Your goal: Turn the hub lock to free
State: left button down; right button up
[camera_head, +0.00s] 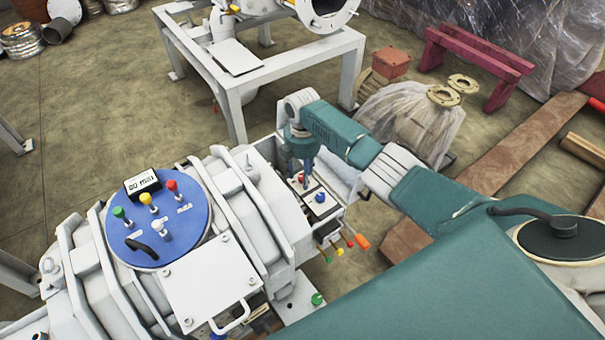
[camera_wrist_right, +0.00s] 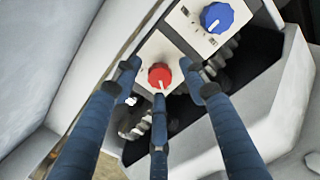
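A red knob (camera_wrist_right: 160,75) and a blue knob (camera_wrist_right: 217,17) sit on light plates on the machine's side box. They also show in the head view, the red knob (camera_head: 302,178) just behind the blue knob (camera_head: 320,197). I cannot read which knob is the hub lock. My right gripper (camera_head: 303,172) points down at the red knob. In the right wrist view my right gripper (camera_wrist_right: 160,82) has its fingers spread around the red knob, with a gap visible on each side. Contact is not visible. My left gripper is not in view.
A blue round panel (camera_head: 157,222) with small coloured handles and a black label tops the white machine. Coloured levers (camera_head: 340,245) stick out below the knob box. A white upright plate (camera_head: 345,170) stands close beside my right gripper. A white frame (camera_head: 235,95) stands behind.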

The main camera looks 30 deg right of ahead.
grip_shut()
